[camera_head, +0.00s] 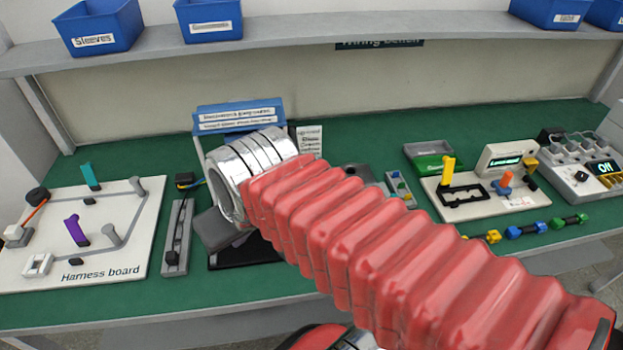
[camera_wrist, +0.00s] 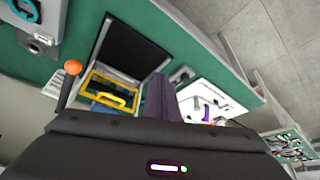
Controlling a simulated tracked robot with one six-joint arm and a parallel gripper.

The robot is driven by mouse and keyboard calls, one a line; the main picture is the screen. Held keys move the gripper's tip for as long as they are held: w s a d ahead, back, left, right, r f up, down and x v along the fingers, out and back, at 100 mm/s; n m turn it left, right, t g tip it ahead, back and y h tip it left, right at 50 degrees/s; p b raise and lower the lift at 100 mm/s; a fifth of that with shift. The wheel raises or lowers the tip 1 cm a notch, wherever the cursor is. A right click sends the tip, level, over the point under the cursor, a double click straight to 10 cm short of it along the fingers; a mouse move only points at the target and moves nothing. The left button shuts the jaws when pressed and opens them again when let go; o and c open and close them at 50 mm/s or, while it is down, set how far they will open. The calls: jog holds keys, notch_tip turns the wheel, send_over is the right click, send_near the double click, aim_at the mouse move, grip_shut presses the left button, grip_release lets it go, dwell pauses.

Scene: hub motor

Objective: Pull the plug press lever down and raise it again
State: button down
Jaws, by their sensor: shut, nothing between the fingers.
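In the wrist view a lever with an orange ball knob (camera_wrist: 71,67) on a thin dark rod stands left of a yellow frame (camera_wrist: 112,92). I take it for the plug press lever. The knob is near its raised end, and the lever's foot is hidden behind my gripper body. My gripper (camera_wrist: 159,84) has its fingers shut and empty, to the right of the knob and apart from it. In the head view my gripper's dark body (camera_head: 221,231) hangs low over a black mat (camera_head: 245,253); its fingertips and the lever are hidden there.
The harness board (camera_head: 125,250) with posts lies at the left, beside a grey slotted rail (camera_head: 176,240). A blue bin (camera_head: 240,112) stands behind my wrist. A white test fixture (camera_head: 480,205) and a control box (camera_head: 580,165) stand at the right. A shelf (camera_head: 300,34) runs above.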

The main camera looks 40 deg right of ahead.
jog(key=d+f+m+g+y, duration=0.1)
jog(key=d+f+m+y, duration=0.1)
jog(key=d+f+m, duration=0.45)
jog(key=d+f+m+g+y, duration=0.15)
jog(key=d+m, duration=0.25)
jog(key=d, duration=0.6)
jog(key=d+f+m+y, duration=0.2)
jog(key=d+f+m, duration=0.25)
jog(key=d, duration=0.35)
jog(key=w+d+r+m+t+y, duration=0.2)
jog(key=d+r+m+t+y, duration=0.1)
jog(key=d+m, duration=0.4)
jog(key=d+t+y, duration=0.1)
jog(key=t, duration=0.1)
jog(key=shift+w+d+r+t, duration=0.25)
jog(key=shift+d+r+t, duration=0.1)
jog(key=shift+d+r, duration=0.05)
jog(key=w+a+f, duration=0.1)
jog(key=w+a, duration=0.4)
jog(key=a, duration=0.2)
jog(key=shift+w+a, duration=0.25)
jog(key=shift+a, duration=0.05)
